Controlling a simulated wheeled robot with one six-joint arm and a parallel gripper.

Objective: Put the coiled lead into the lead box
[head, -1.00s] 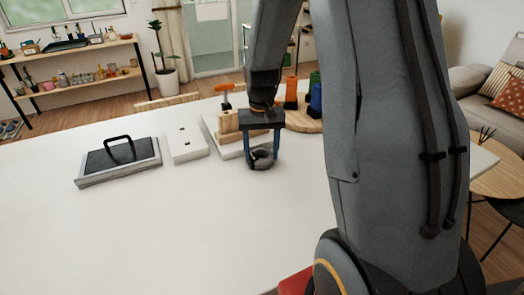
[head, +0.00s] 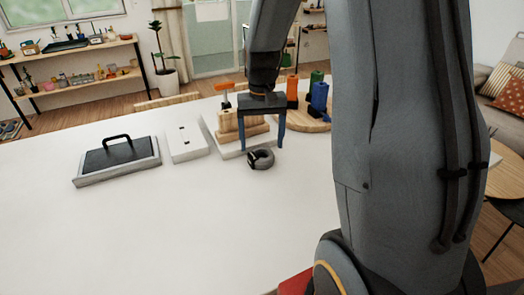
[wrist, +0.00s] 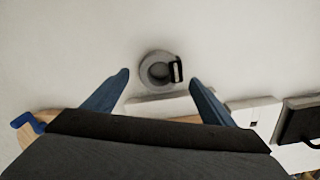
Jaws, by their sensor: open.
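The coiled lead (head: 261,160) is a grey ring with a black piece on one side. It lies flat on the white table, and also shows in the wrist view (wrist: 147,74). My gripper (head: 262,147) is open and empty, its blue fingers apart above and just behind the lead; in the wrist view the lead shows between the fingertips (wrist: 160,77). A grey box (head: 118,175) with a dark top and a black arched handle stands at the table's left; it looks like the lead box. Whether that top is a closed lid, I cannot tell for sure.
A white block with small dark slots (head: 187,146) stands right of the box. Behind my gripper are a white board with wooden blocks (head: 228,123) and a round wooden board (head: 290,125) with orange, green and blue pieces. The table's front is clear.

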